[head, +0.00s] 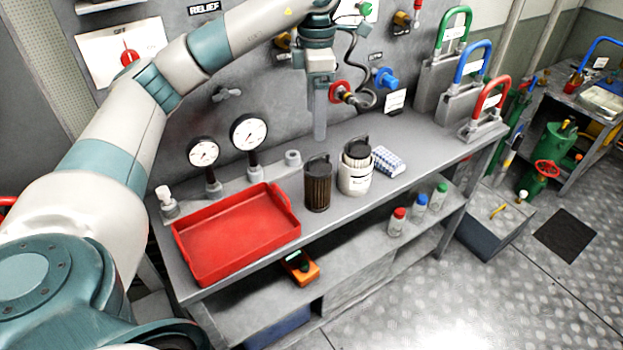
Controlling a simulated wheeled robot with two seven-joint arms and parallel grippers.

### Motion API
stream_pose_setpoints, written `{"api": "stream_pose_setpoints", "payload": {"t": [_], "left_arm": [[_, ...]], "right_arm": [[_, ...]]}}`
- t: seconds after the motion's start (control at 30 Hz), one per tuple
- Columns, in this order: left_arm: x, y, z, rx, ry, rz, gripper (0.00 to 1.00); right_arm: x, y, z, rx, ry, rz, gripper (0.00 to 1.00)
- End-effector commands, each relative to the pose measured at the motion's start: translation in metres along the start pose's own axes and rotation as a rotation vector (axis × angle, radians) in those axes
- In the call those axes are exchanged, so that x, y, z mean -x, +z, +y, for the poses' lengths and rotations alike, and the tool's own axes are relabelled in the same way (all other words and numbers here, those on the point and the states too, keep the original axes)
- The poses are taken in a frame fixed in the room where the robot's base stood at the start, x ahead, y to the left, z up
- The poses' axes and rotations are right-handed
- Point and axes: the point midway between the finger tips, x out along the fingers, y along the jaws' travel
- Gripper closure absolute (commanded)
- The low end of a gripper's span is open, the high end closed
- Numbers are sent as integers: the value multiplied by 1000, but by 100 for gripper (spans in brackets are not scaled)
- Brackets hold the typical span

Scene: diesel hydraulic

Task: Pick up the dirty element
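A dark brown, dirty-looking cylindrical element (318,187) with a black top stands upright on the grey workbench (335,212), right of the red tray. My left arm reaches in from the left, and my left gripper (319,130) points down above and behind the dark element, apart from it. Its fingers are seen nearly edge-on, so I cannot tell whether they are open or shut. Nothing shows between them. My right gripper is not in view.
An empty red tray (236,240) lies on the bench's left. Gauges (248,132) and a red valve (340,91) are behind. Capped bottles (397,222) stand below.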

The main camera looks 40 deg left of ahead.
Motion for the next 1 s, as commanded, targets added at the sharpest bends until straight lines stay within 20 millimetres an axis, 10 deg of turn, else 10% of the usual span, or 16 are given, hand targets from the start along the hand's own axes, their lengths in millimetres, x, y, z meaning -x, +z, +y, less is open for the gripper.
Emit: {"api": "stream_pose_setpoints", "payload": {"t": [0.47, 1.0], "left_arm": [[-7, 0, 0, 0, -3, 1, 25], [-89, 0, -2, 0, -5, 3, 25]], "right_arm": [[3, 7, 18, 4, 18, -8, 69], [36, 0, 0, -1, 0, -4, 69]]}}
